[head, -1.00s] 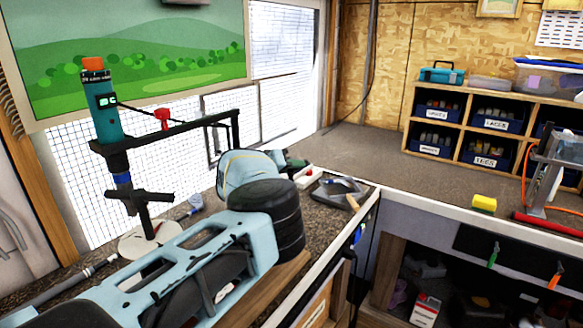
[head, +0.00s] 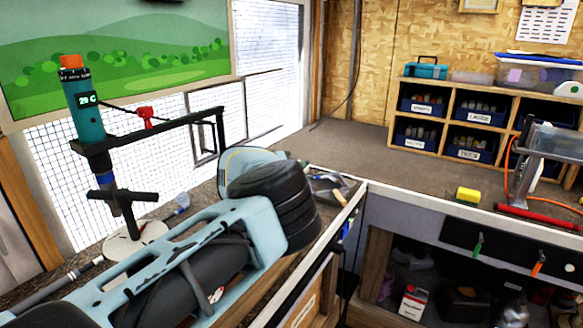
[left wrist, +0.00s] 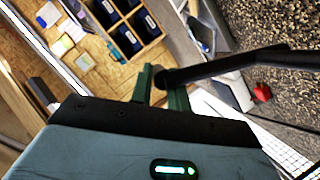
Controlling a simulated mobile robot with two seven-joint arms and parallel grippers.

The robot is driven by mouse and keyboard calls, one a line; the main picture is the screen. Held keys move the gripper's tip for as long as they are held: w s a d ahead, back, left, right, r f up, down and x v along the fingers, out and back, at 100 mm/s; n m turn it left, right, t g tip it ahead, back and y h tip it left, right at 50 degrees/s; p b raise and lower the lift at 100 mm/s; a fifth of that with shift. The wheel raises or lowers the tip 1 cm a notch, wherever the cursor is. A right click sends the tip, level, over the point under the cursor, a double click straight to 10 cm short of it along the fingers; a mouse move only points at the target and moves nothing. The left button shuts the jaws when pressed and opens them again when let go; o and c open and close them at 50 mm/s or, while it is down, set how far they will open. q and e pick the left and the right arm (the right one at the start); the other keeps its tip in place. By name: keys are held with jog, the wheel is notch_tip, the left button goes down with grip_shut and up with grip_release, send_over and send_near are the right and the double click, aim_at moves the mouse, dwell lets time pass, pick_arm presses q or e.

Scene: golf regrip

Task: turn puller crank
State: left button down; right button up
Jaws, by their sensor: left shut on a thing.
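In the left wrist view, the two green fingers of my left gripper (left wrist: 161,85) are shut on the rounded end of a black bar, which appears to be the puller crank (left wrist: 235,62). The bar runs from the fingers to the right edge of the frame. In the head view, my left arm comes in low from the left, and its wrist hides the fingers and their grip. The puller itself cannot be made out clearly behind it. My right gripper is not in view.
A teal device (head: 86,115) with an orange top and lit display stands left on a black stand above the bench. A thin black frame (head: 222,125) drops behind my wrist. A yellow sponge (head: 467,195) lies right. The back counter (head: 370,150) is mostly clear.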

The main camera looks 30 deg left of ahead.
pick_arm(q)
jog(key=shift+d+r, duration=0.1)
jog(key=shift+d, duration=0.1)
jog(key=c, duration=1.3)
grip_release()
jog(key=shift+c, duration=0.2)
jog(key=shift+a, duration=0.1)
jog(key=shift+s, duration=0.1)
jog(key=shift+s+a+r, duration=0.1)
jog(key=shift+s+a, duration=0.05)
jog(key=shift+s, duration=0.1)
jog(key=v, duration=0.7)
